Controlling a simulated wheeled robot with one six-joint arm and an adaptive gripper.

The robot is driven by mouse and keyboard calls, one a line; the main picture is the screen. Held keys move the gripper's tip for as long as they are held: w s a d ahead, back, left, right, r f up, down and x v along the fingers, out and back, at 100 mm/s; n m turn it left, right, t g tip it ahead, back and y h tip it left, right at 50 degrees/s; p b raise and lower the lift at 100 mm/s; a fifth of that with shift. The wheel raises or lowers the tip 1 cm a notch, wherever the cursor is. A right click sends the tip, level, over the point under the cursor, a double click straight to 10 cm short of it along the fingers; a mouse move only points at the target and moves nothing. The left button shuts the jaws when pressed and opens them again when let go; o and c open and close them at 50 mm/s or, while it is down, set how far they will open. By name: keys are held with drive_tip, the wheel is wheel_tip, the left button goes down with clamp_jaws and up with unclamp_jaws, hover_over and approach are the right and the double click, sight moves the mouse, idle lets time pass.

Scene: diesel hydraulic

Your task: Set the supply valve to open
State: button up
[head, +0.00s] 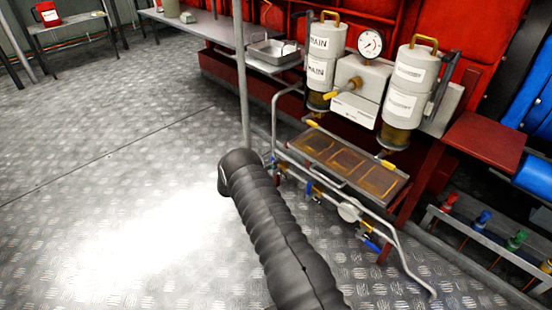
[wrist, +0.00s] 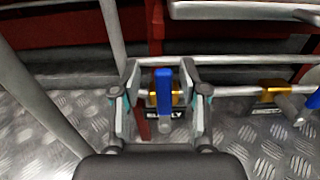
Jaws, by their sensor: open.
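In the wrist view, the supply valve has a blue lever (wrist: 163,88) on a brass body with a dark label (wrist: 166,114), partly hidden, that seems to read SUPPLY. The lever stands upright in the picture, across the level grey pipe. My gripper (wrist: 161,78) is open, one finger on each side of the lever, with gaps visible on both sides. Whether either finger touches the valve body I cannot tell. In the head view my dark arm covers the floor left of the piping, and my gripper is not clearly visible.
A second brass valve (wrist: 272,93) with a blue handle sits to the right on the pipe. A grey post (wrist: 112,35) stands close on the left. In the head view, a drip tray (head: 345,165) lies above the piping, below two filter canisters. Open floor (head: 110,190) lies left.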

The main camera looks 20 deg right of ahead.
drive_tip(key=shift+w+d, duration=0.15)
drive_tip(key=shift+d, duration=0.35)
clamp_jaws()
